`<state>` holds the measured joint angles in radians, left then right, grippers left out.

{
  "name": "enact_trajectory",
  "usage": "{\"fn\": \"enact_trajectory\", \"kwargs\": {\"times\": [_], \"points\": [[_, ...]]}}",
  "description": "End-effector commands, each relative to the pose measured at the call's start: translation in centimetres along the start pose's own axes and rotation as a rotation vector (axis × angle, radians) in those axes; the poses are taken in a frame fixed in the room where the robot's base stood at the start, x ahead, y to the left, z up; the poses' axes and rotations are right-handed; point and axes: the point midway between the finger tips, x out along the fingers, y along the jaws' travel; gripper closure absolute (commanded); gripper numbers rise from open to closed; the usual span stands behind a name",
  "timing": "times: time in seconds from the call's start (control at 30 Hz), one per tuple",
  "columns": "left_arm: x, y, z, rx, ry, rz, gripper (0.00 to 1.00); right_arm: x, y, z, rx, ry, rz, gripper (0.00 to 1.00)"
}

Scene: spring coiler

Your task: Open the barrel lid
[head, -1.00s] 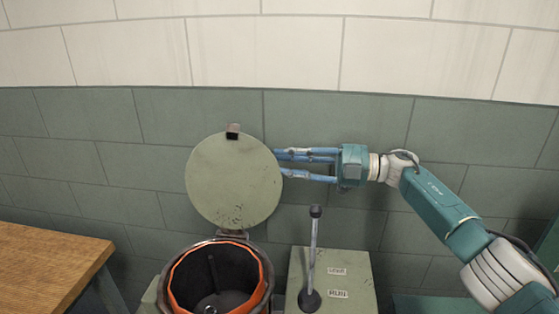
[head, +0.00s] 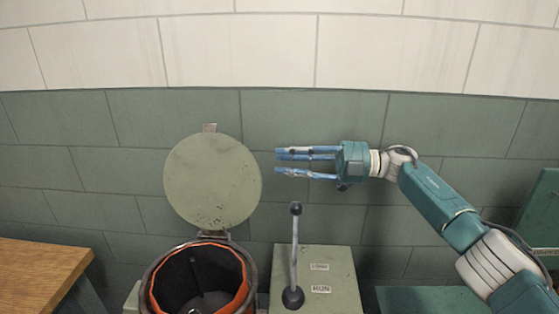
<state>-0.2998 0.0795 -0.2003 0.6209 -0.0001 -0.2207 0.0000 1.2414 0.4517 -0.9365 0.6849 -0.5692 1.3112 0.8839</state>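The barrel lid (head: 212,182) is a round, pale green disc. It stands upright on its hinge at the back of the barrel, with a small tab at its top edge. The barrel (head: 150,292) is open below it, with an orange rim liner and a dark inside. My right gripper (head: 279,162) is to the right of the lid, its blue fingers pointing left with gaps between them. A small gap shows between the fingertips and the lid edge. Nothing is held in the fingers. My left gripper is not in view.
A green box (head: 335,283) with labels and an upright black-knobbed lever (head: 295,250) stands right of the barrel, below my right gripper. A wooden table (head: 40,272) is at the lower left. A tiled wall (head: 330,115) is behind everything.

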Motion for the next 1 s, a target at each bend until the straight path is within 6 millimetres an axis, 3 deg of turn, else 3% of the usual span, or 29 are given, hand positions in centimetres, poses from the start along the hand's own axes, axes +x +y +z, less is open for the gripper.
{"fn": "enact_trajectory", "kwargs": {"times": [1.0], "points": [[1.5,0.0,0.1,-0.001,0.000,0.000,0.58,-7.0,0.0,0.0,0.000,-0.001,0.001,0.72]]}}
